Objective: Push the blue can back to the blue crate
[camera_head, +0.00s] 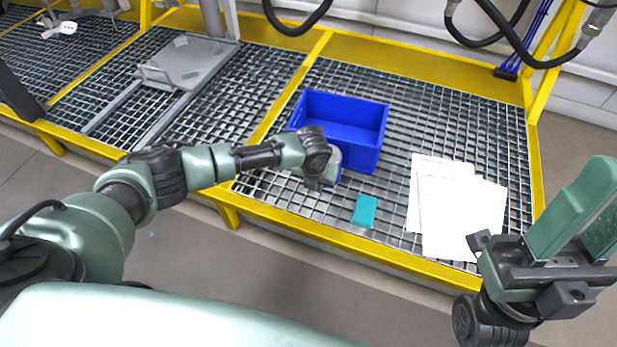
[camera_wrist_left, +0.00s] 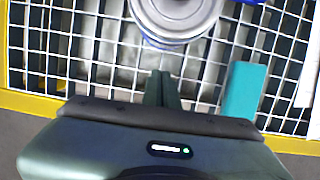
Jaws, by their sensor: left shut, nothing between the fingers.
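The blue can shows its grey metal top in the left wrist view (camera_wrist_left: 178,14), with blue at its edge. In the head view my left gripper hides most of the can (camera_head: 336,162), which stands on the grating at the front wall of the blue crate (camera_head: 362,158). My left gripper (camera_head: 316,184) is shut and empty on the near side of the can. In the left wrist view its fingertips (camera_wrist_left: 162,76) point at the can with a small gap in the picture; contact is unclear. My right gripper (camera_head: 582,210) is raised at the right, away from the can.
A teal block (camera_head: 365,210) lies on the grating right of my left gripper. White papers (camera_head: 455,205) lie farther right. A yellow frame (camera_head: 400,262) edges the grating table. A grey plate (camera_head: 190,65) lies on the left section. Hoses hang at the back.

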